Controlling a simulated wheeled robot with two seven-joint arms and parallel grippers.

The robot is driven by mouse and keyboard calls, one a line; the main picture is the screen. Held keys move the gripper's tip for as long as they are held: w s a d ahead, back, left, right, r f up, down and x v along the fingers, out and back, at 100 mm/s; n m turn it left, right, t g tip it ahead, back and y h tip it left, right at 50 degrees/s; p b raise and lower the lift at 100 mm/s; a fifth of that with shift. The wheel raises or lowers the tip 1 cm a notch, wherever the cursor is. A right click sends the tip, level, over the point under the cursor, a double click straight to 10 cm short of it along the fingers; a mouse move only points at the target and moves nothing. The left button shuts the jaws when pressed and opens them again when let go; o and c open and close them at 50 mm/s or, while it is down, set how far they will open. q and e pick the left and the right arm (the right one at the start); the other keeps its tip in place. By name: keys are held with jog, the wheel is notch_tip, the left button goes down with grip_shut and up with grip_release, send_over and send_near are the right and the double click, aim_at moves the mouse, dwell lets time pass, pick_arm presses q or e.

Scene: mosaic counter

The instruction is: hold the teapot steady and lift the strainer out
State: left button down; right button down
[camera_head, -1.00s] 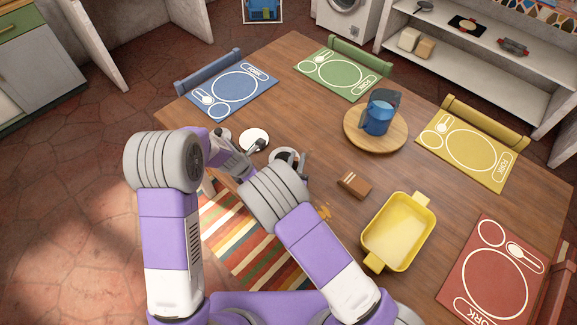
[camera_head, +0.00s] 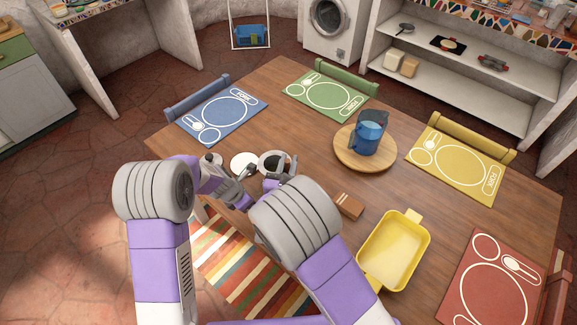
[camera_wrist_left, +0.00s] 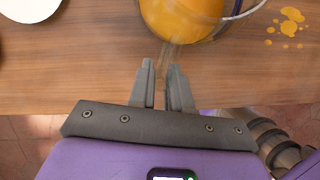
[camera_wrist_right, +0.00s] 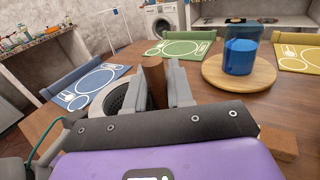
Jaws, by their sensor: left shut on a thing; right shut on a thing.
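The glass teapot (camera_wrist_left: 186,15) holds orange liquid and shows at the top of the left wrist view, cut off by the frame. My left gripper (camera_wrist_left: 163,70) is shut on a clear part that sticks out from the teapot; it also shows in the head view (camera_head: 243,178). The strainer (camera_wrist_right: 126,96), a pale ring with dark mesh, shows left of my right gripper (camera_wrist_right: 160,72). That gripper is shut on its upright brown handle (camera_wrist_right: 153,82). In the head view the strainer's ring (camera_head: 273,158) is beside the right gripper; the arms hide most of the teapot.
A white plate (camera_head: 243,161) lies left of the strainer. A brown block (camera_head: 349,205) and a yellow dish (camera_head: 394,252) are to the right. A blue pitcher (camera_head: 367,135) stands on a round wooden board (camera_head: 350,160). Orange spots (camera_wrist_left: 288,24) lie on the table.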

pick_arm(q)
jog(key=c, duration=1)
grip_release()
jog(key=v, duration=1.2)
